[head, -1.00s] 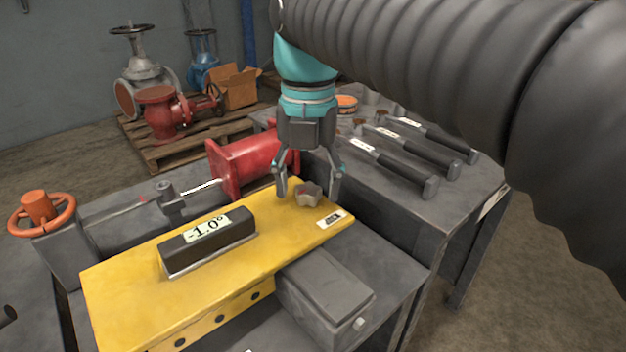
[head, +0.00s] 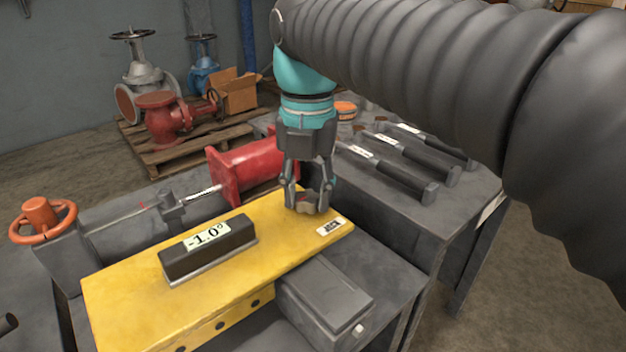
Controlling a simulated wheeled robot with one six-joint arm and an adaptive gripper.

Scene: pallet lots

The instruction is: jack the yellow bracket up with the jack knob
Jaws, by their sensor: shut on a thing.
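The yellow bracket (head: 130,288) lies across the grey bench in the head view. A dark level block with a display (head: 208,246) reading -1.0° sits on top of it. My gripper (head: 308,203) points down and is shut on the jack knob. Its fingers hide much of the knob.
An orange handwheel (head: 42,218) is at the left. Several black-handled tools (head: 393,175) lie on the bench to the right. A grey box (head: 325,295) sits at the bracket's front right.

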